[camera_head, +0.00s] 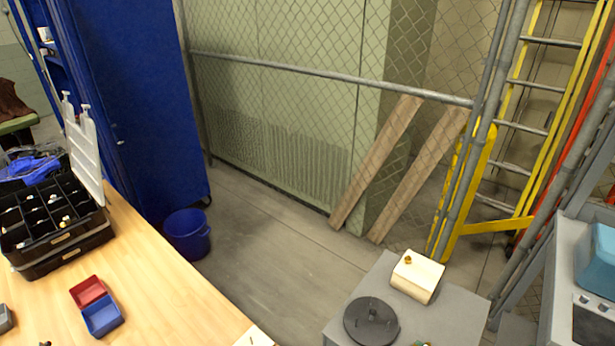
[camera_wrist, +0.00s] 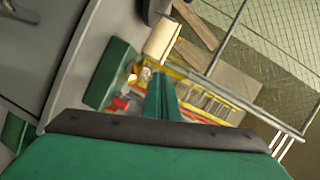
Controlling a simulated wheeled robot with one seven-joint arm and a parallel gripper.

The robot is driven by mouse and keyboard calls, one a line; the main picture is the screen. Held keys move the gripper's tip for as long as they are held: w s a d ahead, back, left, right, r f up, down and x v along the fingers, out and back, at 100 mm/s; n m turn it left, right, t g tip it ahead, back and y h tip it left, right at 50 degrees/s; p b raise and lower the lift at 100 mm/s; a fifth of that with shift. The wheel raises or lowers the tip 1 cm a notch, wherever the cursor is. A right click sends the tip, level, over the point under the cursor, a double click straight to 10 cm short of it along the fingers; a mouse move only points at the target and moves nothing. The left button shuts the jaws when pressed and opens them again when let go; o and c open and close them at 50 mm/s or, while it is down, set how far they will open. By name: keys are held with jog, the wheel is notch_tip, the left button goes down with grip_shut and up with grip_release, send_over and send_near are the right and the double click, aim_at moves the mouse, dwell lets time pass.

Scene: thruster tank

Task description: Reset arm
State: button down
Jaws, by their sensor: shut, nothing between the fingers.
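My gripper (camera_wrist: 160,88) shows in the wrist view as green fingers pressed together at the centre, shut with nothing between them. It points past a grey surface (camera_wrist: 88,50) toward the fenced area. The arm is not clearly visible in the head view.
In the head view, a wooden table (camera_head: 165,290) at left bears a black organizer case (camera_head: 62,247), a red bin (camera_head: 87,291) and a blue bin (camera_head: 102,316). A blue bucket (camera_head: 187,234) stands on the floor. A grey cabinet top (camera_head: 450,318) holds a cream box (camera_head: 417,276) and a dark disc (camera_head: 371,321). Open floor (camera_head: 275,245) lies before the fence.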

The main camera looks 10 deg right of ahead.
jog(key=s+a+f+n+y, duration=0.1)
jog(key=s+a+f+n, duration=0.1)
jog(key=s+a+n, duration=0.45)
jog(key=s+a+f+n+y, duration=0.1)
jog(key=s+a+f+n, duration=0.15)
jog(key=a, duration=0.75)
jog(key=s+a+r+n+t+y, duration=0.1)
jog(key=s+a+r+n+y, duration=0.4)
jog(key=s+a+n, duration=0.5)
jog(key=s+a+r, duration=0.2)
jog(key=s+a, duration=0.1)
jog(key=a, duration=0.2)
jog(key=shift+s+r+n, duration=0.15)
jog(key=shift+s+n, duration=0.1)
jog(key=shift+n, duration=0.15)
